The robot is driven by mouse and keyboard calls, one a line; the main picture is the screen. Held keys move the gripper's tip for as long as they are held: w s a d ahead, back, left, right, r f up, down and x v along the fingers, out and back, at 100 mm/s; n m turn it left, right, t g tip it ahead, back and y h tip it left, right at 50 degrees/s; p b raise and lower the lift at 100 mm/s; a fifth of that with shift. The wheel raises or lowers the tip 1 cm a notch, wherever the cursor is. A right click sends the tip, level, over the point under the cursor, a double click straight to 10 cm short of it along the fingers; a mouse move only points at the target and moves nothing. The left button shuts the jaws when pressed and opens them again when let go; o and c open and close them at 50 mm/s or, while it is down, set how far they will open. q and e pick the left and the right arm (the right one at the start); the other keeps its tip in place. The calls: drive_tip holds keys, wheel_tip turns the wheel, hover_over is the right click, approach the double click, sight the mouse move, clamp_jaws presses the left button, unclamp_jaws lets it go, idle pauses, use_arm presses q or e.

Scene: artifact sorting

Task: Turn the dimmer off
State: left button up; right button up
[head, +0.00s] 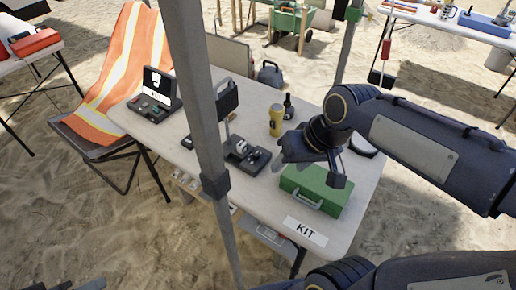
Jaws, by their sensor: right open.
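A small dark box with light-coloured controls (247,155) sits on the white table; it may be the dimmer, but its setting is too small to read. A dark upright panel (228,97), possibly a lamp, stands just behind it. My right gripper (312,170) is open and empty. It appears in the picture to the right of the dark box, by the green case, with a gap to the box. Its height above the table is hard to tell. My left gripper cannot be made out.
A green case (312,190) stands behind a KIT label (305,231). A yellow container (276,120) and a dark bottle (288,106) stand behind. An open black case (157,88) is at the left. A grey pole (197,100) crosses the view before the table (215,170).

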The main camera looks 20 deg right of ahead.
drive_tip(key=w+d+f+g, duration=0.1)
drive_tip(key=w+f, duration=0.1)
drive_tip(key=w, duration=0.6)
drive_tip(key=m+g+h+b, duration=0.2)
drive_tip(key=g+h, duration=0.1)
hover_over(256, 154)
wheel_tip(256, 154, down, 12)
drive_tip(key=shift+d+r, duration=0.1)
drive_tip(key=shift+w+f, duration=0.1)
drive_tip(key=shift+f, duration=0.25)
wheel_tip(256, 154, down, 7)
drive_tip(key=shift+f, duration=0.2)
drive_tip(key=c, duration=1)
